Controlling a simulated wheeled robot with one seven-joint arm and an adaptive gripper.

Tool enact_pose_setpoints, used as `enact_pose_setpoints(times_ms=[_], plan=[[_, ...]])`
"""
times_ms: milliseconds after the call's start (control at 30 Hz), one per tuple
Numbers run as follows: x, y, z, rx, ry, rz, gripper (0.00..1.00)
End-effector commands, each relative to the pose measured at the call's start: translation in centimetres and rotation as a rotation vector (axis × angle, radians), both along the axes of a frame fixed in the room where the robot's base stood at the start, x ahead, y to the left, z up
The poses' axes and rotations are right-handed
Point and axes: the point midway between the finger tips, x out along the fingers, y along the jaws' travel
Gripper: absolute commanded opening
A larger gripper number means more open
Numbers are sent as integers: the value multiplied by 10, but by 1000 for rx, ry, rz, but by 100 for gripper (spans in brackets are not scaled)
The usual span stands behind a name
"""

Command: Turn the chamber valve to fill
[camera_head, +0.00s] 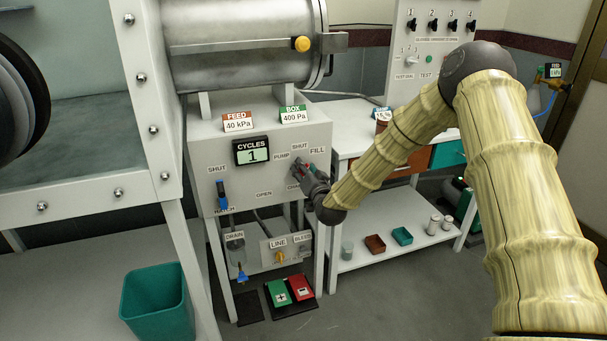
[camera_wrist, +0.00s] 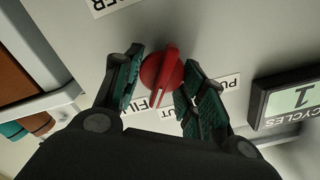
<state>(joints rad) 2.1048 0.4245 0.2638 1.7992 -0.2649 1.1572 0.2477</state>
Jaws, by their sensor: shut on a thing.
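The chamber valve is a round red knob (camera_wrist: 162,70) with a raised ridge, on the grey panel (camera_head: 262,130) of the pump unit. My gripper (camera_head: 306,172) is at the panel's right side, and in the wrist view its teal-padded fingers (camera_wrist: 163,72) are closed on the knob, one on each side. The wrist view is roughly upside down. The ridge's lower end lies by the FILL label (camera_wrist: 145,102); the PUMP label (camera_wrist: 230,84) is to the right.
The CYCLES display (camera_head: 252,151) reads 1. The FEED sign (camera_head: 238,122) reads 40 kPa and the BOX sign (camera_head: 293,115) 400 Pa. A blue hatch handle (camera_head: 222,194) is left on the panel. Green (camera_head: 279,293) and red (camera_head: 301,287) pedals and a teal bin (camera_head: 158,303) stand below.

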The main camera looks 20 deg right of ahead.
Motion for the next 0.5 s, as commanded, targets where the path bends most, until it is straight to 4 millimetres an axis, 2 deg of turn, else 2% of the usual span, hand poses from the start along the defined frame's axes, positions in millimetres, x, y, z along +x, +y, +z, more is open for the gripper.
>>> enact_pose_setpoints(times_ms=[200, 500], plan=[[0, -3, -3, 151, 4, -3, 17], [0, -3, -3, 268, 10, -2, 17]])
